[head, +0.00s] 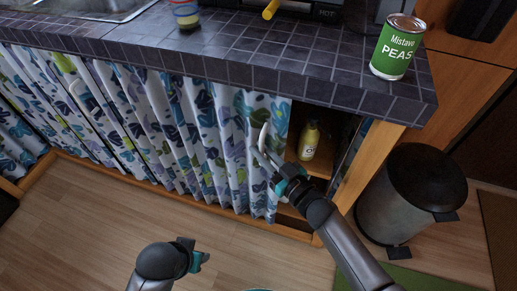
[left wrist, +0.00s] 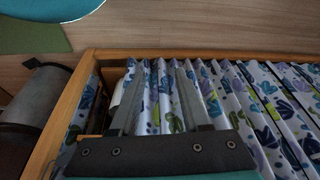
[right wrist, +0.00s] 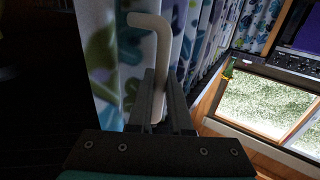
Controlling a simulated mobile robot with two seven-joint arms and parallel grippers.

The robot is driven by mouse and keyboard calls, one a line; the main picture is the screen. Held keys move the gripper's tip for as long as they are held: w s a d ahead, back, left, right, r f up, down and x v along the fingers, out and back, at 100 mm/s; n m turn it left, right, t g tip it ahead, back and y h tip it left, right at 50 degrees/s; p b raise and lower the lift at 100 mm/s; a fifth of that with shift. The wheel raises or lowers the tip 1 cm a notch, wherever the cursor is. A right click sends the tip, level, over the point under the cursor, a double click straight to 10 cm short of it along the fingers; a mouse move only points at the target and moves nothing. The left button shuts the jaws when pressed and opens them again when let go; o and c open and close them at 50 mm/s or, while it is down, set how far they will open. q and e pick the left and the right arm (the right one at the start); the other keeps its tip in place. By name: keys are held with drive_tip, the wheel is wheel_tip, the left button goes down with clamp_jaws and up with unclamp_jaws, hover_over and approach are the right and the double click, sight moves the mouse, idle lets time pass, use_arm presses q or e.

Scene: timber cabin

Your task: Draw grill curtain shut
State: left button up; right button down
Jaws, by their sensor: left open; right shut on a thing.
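The grill curtain (head: 150,115), white with blue, green and purple leaves, hangs in folds under the tiled counter. An uncovered gap shows between its right edge and the cabinet's right post. My right gripper (head: 274,168) is shut on the pale curved handle (head: 263,140) at the curtain's right edge. In the right wrist view the handle (right wrist: 152,45) stands between the fingers beside the cloth (right wrist: 105,60). My left gripper (head: 200,258) is low in front of the cabinet, apart from the curtain. The left wrist view shows its fingers (left wrist: 160,85) spread, with curtain (left wrist: 230,95) beyond.
A yellow-green bottle (head: 308,142) stands inside the uncovered part of the cabinet. A green peas can (head: 397,47) stands on the counter (head: 240,62) at the right. A pedal bin (head: 400,205) stands on the floor right of the cabinet. The wooden floor (head: 80,220) at left is clear.

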use_arm(q)
drive_tip(key=s+f+g+p, duration=0.1)
drive_tip(key=s+f+p, duration=0.1)
drive_tip(key=f, duration=0.4)
drive_tip(key=shift+s+a+f+p, duration=0.15)
drive_tip(key=shift+s+a+p, duration=0.25)
drive_tip(key=shift+s, duration=0.2)
use_arm(e)
drive_tip(key=s+d, duration=0.2)
drive_tip(key=d, duration=0.7)
drive_tip(key=s+d, duration=0.3)
drive_tip(key=d, duration=0.5)
drive_tip(key=shift+s+d, duration=0.35)
drive_tip(key=shift+d, duration=0.05)
drive_tip(key=shift+d+f, duration=0.1)
drive_tip(key=c, duration=1.1)
unclamp_jaws()
drive_tip(key=shift+s, duration=0.1)
use_arm(q)
drive_tip(key=shift+d, duration=0.1)
